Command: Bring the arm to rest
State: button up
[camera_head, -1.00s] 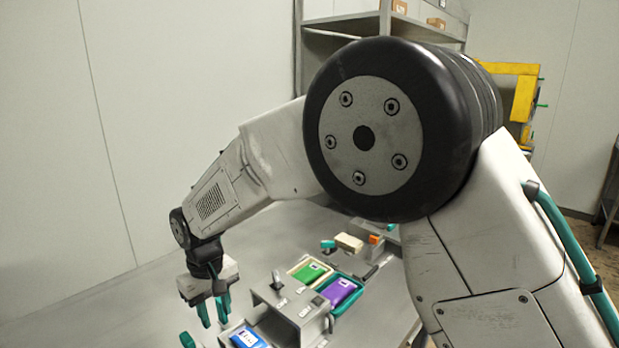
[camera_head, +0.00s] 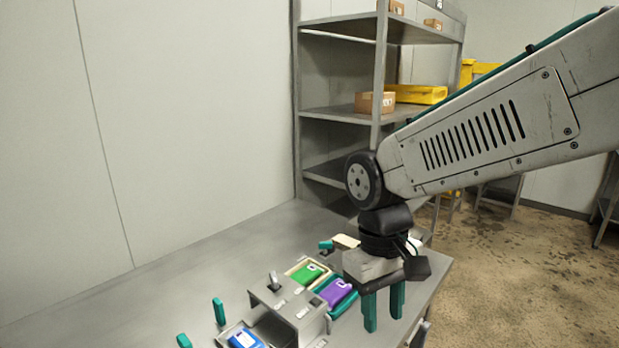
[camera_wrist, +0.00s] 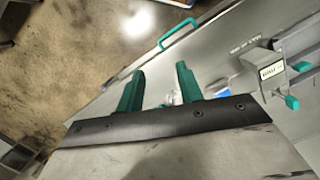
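My gripper (camera_head: 383,308) hangs from my forearm, pointing down over the front right edge of the steel table (camera_head: 190,268). Its two teal fingers stand apart with nothing between them. They also show in the wrist view (camera_wrist: 160,88), again with an empty gap. The fingers hang to the right of the purple pouch (camera_head: 336,292) in its teal tray. I cannot tell how high they are above the table.
A steel fixture (camera_head: 300,312) stands on the table beside a blue pouch (camera_head: 245,338), with a green pouch (camera_head: 308,274) in a cream tray behind. A teal post (camera_head: 219,311) stands to its left. A shelf rack (camera_head: 345,113) stands behind. The left of the table is clear.

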jog(key=s+d+r+m+t, duration=0.1)
jog(key=s+d+r+m, duration=0.1)
jog(key=s+d, duration=0.4)
jog(key=s+d+r+m+t, duration=0.2)
jog(key=s+d, duration=0.4)
jog(key=d, duration=0.3)
jog(key=shift+s+d+m+y, duration=0.15)
jog(key=shift+s+m+y, duration=0.2)
jog(key=shift+m, duration=0.35)
